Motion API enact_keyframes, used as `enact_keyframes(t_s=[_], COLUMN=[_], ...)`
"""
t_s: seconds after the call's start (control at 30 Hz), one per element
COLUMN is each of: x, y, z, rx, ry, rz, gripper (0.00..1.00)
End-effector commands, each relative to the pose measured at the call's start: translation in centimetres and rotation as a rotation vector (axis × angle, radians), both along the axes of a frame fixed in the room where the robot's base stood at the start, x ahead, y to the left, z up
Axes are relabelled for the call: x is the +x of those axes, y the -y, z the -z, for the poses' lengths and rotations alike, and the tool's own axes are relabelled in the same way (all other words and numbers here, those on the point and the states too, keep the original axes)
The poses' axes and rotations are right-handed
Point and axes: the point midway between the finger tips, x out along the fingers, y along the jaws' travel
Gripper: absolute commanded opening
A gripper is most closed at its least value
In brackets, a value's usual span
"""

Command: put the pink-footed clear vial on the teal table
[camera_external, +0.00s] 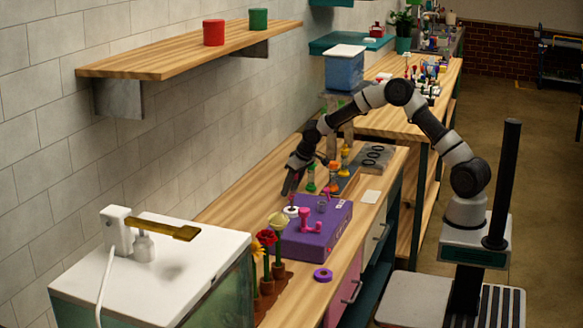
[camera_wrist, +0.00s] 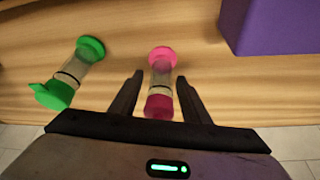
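The pink-footed clear vial (camera_wrist: 161,74) shows in the wrist view, with a bright pink foot, a clear body and a dark pink top. It is between the two fingers of my gripper (camera_wrist: 160,78), with a visible gap on both sides. My gripper is open. In the external view, my gripper (camera_external: 288,188) is low over the wooden bench near the wall, behind the purple box; the vial is not clear there. A teal surface (camera_external: 322,46) shows at the back by the wall; I cannot tell whether it is the teal table.
A green-footed clear vial (camera_wrist: 75,70) stands left of my gripper in the wrist view. A purple box (camera_external: 300,245) with pink items on it is close by. Flowers (camera_external: 268,240) and a white-topped tank (camera_external: 150,255) are nearer the camera. Several coloured vials (camera_external: 333,170) are farther along.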

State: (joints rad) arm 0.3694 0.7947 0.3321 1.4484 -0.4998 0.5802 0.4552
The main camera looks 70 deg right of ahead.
Motion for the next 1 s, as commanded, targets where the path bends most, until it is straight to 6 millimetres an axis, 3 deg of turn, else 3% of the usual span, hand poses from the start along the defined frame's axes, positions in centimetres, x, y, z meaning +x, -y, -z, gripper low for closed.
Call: enact_keyframes(t_s=[0.37,0.8,1.0], x=[-0.1,-3.4,-4.3], y=[0.0,-0.9,-1.1], z=[-0.9,-8.9,-11.0], rx=[-0.001,0.000,0.000], ry=[0.002,0.003,0.001], rz=[0.000,0.001,0.000], gripper=[0.42,0.42,0.42])
